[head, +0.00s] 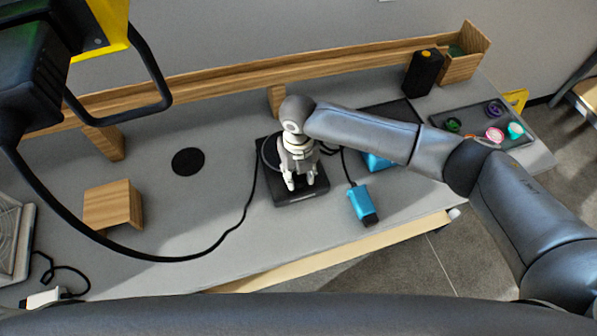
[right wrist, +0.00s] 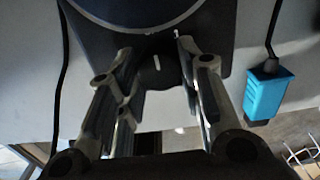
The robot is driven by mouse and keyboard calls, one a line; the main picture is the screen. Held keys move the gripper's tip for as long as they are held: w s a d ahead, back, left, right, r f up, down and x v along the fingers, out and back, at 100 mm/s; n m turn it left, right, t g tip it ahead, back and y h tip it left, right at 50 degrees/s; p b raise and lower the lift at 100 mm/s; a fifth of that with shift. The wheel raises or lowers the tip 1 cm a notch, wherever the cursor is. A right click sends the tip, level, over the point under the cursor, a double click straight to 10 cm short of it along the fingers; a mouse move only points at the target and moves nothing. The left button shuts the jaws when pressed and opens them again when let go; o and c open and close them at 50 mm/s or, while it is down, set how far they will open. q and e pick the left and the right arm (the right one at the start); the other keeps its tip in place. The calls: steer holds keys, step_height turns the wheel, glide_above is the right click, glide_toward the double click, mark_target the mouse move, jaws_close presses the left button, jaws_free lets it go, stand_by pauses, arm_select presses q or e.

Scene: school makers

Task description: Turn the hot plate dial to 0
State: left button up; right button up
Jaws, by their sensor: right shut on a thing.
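The hot plate (head: 316,190) is a dark square unit with a round top, standing near the middle of the bench. My right gripper (head: 301,182) points down over its front part. In the right wrist view the hot plate (right wrist: 222,28) fills the top, and its black dial (right wrist: 157,72) with a white mark lies between the fingers of the right gripper (right wrist: 155,60). The fingers are closed around the dial. The white mark points up in that view. Scale numbers cannot be read. In the head view the gripper hides the dial. My left gripper is not in view.
A blue tool (head: 361,203) with a cable lies right of the hot plate. A wooden block (head: 113,205) and a black disc (head: 188,161) are at left. A tray (head: 477,119) of coloured spools is at far right. A black cable crosses the left bench.

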mark_target(298, 176)
steer(key=shift+r, duration=0.1)
steer(key=o, duration=1.1)
step_height(298, 176, up, 12)
steer(key=shift+f, duration=0.1)
